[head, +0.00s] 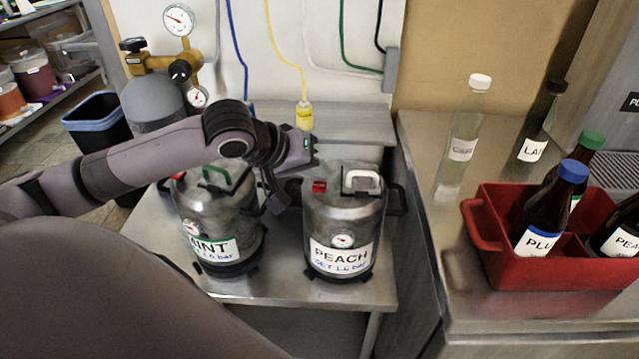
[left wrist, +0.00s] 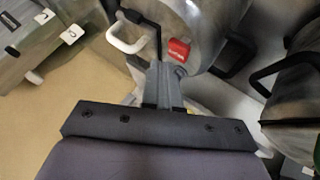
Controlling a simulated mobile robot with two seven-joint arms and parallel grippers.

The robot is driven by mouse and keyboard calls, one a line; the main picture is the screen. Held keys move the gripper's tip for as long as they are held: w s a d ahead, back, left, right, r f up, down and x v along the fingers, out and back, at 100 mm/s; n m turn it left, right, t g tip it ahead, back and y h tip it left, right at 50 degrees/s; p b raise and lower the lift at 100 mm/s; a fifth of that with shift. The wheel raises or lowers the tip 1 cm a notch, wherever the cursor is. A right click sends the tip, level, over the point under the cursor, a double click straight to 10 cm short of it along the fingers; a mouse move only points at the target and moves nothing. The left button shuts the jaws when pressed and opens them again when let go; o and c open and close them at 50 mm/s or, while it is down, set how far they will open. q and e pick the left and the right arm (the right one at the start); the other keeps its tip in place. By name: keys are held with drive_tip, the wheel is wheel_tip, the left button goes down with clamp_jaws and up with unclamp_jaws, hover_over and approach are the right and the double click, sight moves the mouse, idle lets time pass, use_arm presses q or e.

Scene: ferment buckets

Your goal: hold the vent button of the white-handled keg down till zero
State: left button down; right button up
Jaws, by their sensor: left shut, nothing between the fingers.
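The white-handled keg (head: 322,221), labelled PEACH, stands upright on the metal bench. Its white handle (head: 362,181) is on top and also shows in the left wrist view (left wrist: 128,45). The red vent button (head: 319,187) is at the left of the lid; it also shows in the left wrist view (left wrist: 178,50). A small gauge (head: 343,240) is on the keg's front; its needle is too small to read. My left gripper (head: 314,166) is shut and empty, its tips close by the red button. I cannot tell whether they touch it. My right gripper is not in view.
A green-handled keg (head: 208,215) stands left of the peach keg, below my left arm. A regulator with gauges (head: 178,20) is behind it. On the right counter, a red crate (head: 490,238) holds bottles, and a clear bottle (head: 463,130) stands nearby.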

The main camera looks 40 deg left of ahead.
sight(315, 187)
use_arm(q)
drive_tip(key=shift+f, duration=0.35)
drive_tip(key=shift+f, duration=0.65)
idle(1.6)
idle(3.1)
drive_tip(key=shift+r+p, duration=1.05)
drive_tip(key=shift+p, duration=0.25)
wheel_tip(315, 187, up, 3)
drive_tip(key=p, duration=0.3)
drive_tip(key=shift+r+p, duration=0.15)
drive_tip(key=shift+p, duration=0.2)
drive_tip(key=shift+r, duration=0.9)
